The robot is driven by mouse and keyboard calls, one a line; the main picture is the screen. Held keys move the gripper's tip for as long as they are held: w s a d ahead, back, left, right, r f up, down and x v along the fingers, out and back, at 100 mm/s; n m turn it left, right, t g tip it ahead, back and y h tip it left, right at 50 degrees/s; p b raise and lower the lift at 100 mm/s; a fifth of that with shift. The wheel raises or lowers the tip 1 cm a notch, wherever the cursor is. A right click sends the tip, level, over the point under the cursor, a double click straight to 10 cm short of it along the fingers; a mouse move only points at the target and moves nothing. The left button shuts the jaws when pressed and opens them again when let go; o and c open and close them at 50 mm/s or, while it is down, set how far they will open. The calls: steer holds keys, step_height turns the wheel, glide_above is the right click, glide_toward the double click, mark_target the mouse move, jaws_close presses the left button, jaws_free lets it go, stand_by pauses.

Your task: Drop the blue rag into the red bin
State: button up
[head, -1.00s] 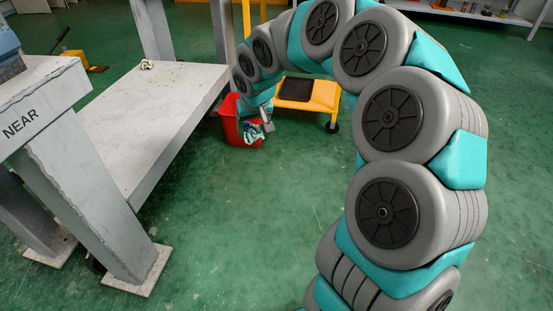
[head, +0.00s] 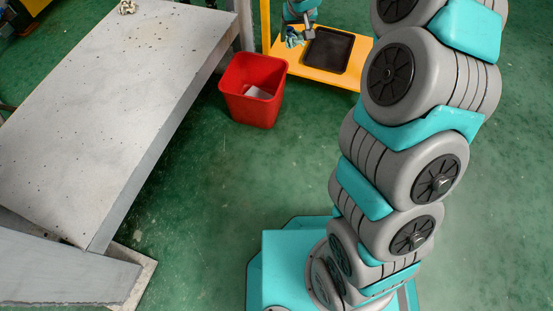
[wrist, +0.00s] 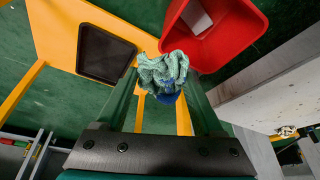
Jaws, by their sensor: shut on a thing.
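The blue rag, crumpled and teal-green with a dark blue patch, is held between the fingertips of my gripper (wrist: 163,92). The rag (wrist: 163,72) shows in the middle of the wrist view and also as a small bundle (head: 293,38) in the head view. The red bin (head: 240,106) stands on the floor beside the bench, its top open. In the wrist view the bin (wrist: 243,52) is just right of and above the rag, which overlaps its left rim. In the head view my gripper (head: 300,33) appears beyond and right of the bin, in front of the yellow cart.
A pale item (head: 258,92) lies inside the bin. The yellow cart (head: 339,77) with a black tray (head: 328,50) stands behind and to the right. The grey bench (head: 110,110) fills the left, with a crumpled light cloth (head: 128,6) on its far end. Green floor lies open in front.

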steer(key=w+a+f+n+p, duration=0.1)
steer(key=w+a+f, duration=0.15)
steer(key=a, duration=0.35)
steer(key=w+a+f+n+p, duration=0.1)
steer(key=w+a+f+p, duration=0.1)
steer(key=a+f, duration=0.25)
steer(key=f, duration=0.1)
steer(key=f+b, duration=0.1)
steer(key=f, duration=0.1)
steer(key=f+b, duration=0.1)
steer(key=f, duration=0.1)
steer(key=shift+s+a+f, duration=0.2)
steer(key=shift+s+f, duration=0.05)
steer(key=shift+s, duration=0.05)
steer(key=shift+y, duration=0.3)
steer(key=o, duration=1.3)
steer(key=shift+r, duration=0.1)
steer(key=shift+v, duration=3.8)
